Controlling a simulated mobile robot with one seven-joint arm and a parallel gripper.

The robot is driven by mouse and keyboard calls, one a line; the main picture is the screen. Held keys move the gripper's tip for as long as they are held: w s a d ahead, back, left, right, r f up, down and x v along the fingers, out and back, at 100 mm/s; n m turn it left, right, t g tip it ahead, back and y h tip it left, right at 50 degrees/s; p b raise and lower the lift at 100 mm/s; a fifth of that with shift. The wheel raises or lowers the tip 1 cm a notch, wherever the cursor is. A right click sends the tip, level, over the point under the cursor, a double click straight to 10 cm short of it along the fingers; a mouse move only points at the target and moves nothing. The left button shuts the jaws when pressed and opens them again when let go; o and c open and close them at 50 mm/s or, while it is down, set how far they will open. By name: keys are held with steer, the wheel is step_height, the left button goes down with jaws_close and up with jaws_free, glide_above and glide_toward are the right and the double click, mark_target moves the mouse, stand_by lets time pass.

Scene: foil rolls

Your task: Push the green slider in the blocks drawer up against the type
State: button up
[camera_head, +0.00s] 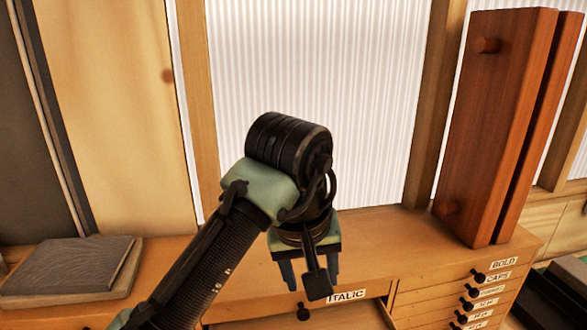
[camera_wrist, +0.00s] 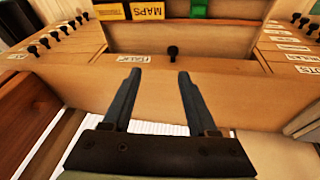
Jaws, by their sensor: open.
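I cannot tell from the label whether this is the blocks drawer. The type is not clearly seen. In the head view my gripper (camera_head: 310,284) hangs over the cabinet by the ITALIC label (camera_head: 347,295).
A black knob (camera_wrist: 172,50) sticks out from the drawer front. Columns of small labelled drawers with black knobs (camera_head: 478,276) stand at both sides. A tall red-brown wooden piece (camera_head: 490,125) stands on the cabinet at right. Flat boards (camera_head: 70,265) lie at left.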

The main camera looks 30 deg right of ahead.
steer(key=w+d+r+m+t+h+b, duration=0.2)
steer(key=w+d+r+t+h+b, duration=0.1)
steer(key=d+r+t+h+b, duration=0.35)
steer(key=a+r+n+t+h+b, duration=0.1)
steer(key=a+r+t+h+b, duration=0.1)
steer(key=a+r+t, duration=0.6)
steer(key=shift+s+r+b, duration=0.35)
steer(key=shift+r, duration=1.1)
steer(key=shift+a, duration=0.1)
